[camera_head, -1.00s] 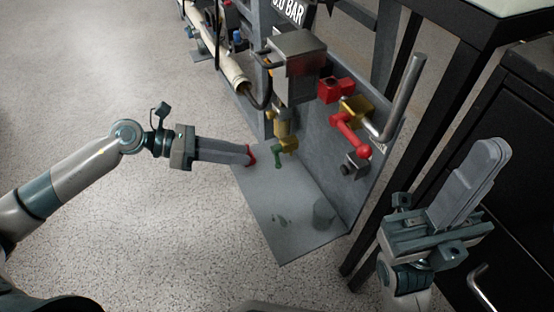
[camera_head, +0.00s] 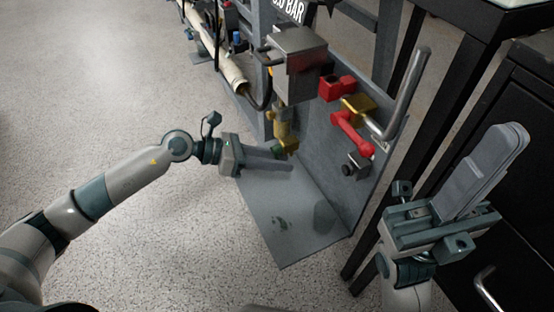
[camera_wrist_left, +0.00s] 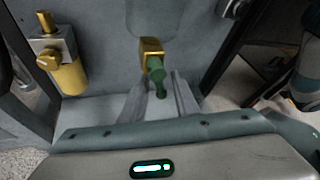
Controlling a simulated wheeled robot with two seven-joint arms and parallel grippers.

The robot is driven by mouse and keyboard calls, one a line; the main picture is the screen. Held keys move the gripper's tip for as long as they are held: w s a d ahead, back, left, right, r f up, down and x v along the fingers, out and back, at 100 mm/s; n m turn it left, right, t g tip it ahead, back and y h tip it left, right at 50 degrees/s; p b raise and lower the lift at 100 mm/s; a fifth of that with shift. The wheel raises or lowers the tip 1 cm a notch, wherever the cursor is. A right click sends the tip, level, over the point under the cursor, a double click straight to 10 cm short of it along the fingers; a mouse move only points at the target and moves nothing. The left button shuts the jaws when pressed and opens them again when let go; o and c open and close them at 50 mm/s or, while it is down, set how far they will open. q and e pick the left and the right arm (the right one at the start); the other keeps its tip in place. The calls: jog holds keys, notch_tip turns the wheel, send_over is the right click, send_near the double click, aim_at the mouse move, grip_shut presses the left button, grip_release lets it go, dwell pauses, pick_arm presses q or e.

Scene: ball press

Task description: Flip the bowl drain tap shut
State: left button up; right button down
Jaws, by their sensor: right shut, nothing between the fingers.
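The bowl drain tap has a green lever and a brass body (camera_head: 291,145) under the metal box on the panel. In the left wrist view its green lever (camera_wrist_left: 158,76) hangs down from the brass body (camera_wrist_left: 151,48). My left gripper (camera_head: 287,166) is just below and beside the tap, its fingers hiding part of the lever in the head view. In the left wrist view the left gripper (camera_wrist_left: 158,88) is open, with a finger on each side of the lever; contact cannot be told. My right gripper (camera_head: 512,135) is shut and empty at the right.
A metal box (camera_head: 300,62) sits above the tap. A red-handled valve (camera_head: 350,132) and a bent metal pipe (camera_head: 408,95) are on the panel to the right. A brass fitting (camera_wrist_left: 66,70) stands left of the tap. The grey base plate (camera_head: 275,215) below is mostly clear.

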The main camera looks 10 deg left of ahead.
pick_arm(q)
grip_shut()
jog(key=shift+s, duration=0.1)
jog(key=shift+s+d+r+n+g+h+p, duration=0.15)
jog(key=shift+s+n+g+h+p, duration=0.15)
jog(key=shift+n+h, duration=0.35)
jog(key=shift+s+d+f+n+g+h+p, duration=0.15)
jog(key=shift+n+g+h, duration=0.25)
jog(key=shift+n, duration=0.45)
grip_release()
jog(key=shift+r, duration=0.2)
